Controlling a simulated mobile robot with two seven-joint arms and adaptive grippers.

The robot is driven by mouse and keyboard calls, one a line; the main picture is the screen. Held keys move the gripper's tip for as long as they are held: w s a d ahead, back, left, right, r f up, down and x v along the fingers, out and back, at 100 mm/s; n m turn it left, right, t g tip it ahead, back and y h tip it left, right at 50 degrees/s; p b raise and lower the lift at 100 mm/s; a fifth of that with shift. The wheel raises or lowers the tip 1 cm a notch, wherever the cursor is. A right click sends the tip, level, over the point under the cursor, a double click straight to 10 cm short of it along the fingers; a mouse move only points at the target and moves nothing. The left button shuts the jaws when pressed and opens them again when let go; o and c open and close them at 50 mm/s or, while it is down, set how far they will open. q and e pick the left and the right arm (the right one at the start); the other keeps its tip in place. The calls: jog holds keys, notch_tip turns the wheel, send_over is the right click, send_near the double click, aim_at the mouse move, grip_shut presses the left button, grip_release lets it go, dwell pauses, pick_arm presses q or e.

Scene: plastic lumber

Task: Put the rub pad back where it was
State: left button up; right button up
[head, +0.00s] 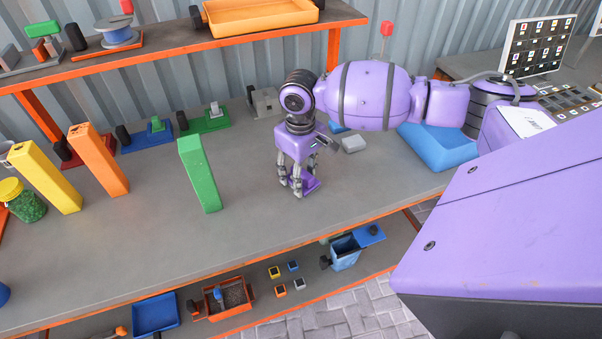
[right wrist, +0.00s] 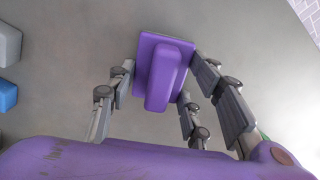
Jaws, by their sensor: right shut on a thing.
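The purple rub pad (head: 312,184), a flat plate with a raised block handle, is at the right-middle of the workbench in the head view. It also shows in the right wrist view (right wrist: 163,78), between the fingers. My left gripper is not in view.
Green (head: 200,175), orange (head: 99,160) and yellow (head: 46,178) upright planks stand to the left. A grey block (head: 353,144) and a blue bin (head: 437,148) lie to the right. Coloured stands line the back. Bench in front of the pad is clear.

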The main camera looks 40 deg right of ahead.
jog(key=shift+f, duration=0.1)
jog(key=o, duration=1.2)
jog(key=shift+f, duration=0.1)
notch_tip(320, 180, up, 12)
jog(key=shift+r+p, duration=0.2)
jog(key=shift+p, duration=0.25)
